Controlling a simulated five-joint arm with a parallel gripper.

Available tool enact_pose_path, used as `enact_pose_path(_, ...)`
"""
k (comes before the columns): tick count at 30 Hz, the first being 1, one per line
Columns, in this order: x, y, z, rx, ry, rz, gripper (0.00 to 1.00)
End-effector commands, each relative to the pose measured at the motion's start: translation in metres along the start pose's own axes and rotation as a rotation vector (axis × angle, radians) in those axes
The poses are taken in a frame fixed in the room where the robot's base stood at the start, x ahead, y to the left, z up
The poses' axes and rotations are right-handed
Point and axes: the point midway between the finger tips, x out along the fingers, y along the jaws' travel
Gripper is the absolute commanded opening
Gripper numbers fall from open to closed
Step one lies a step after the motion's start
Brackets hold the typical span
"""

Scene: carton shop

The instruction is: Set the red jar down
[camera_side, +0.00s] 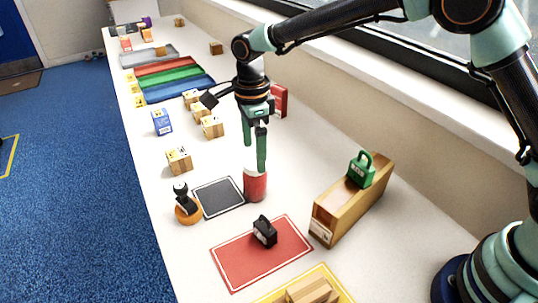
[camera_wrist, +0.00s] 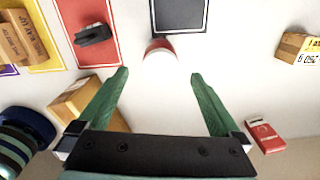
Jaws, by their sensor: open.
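The red jar (camera_side: 255,186) stands upright on the white table in the side view, at the right edge of a black mat (camera_side: 219,196). It has a paler upper part. In the wrist view the jar (camera_wrist: 160,50) sits ahead of the fingers, near the mat (camera_wrist: 180,14). My gripper (camera_side: 257,158) is directly above or around the jar's top in the side view, pointing down. Whether a fingertip touches the jar cannot be told.
A long carton (camera_side: 345,210) with a green padlock (camera_side: 361,170) on it stands to the right. A red mat (camera_side: 230,262) with a black object (camera_side: 265,231) lies in front. A stamp (camera_side: 186,205) stands left of the black mat. Small cartons (camera_side: 179,160) and a blue box (camera_side: 161,122) stand behind.

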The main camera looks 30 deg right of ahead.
Motion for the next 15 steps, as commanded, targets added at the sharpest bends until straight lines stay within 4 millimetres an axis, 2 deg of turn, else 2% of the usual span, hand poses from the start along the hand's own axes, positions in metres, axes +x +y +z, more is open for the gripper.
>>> enact_pose_path(3,-0.015,-0.001,0.000,0.000,-0.001,-0.002,1.00)
enact_pose_path(8,-0.027,-0.001,-0.003,-0.016,-0.004,-0.006,1.00)
enact_pose_path(11,-0.042,0.000,-0.015,-0.082,-0.015,-0.025,1.00)
enact_pose_path(15,-0.076,0.004,-0.049,-0.275,-0.033,-0.082,1.00)
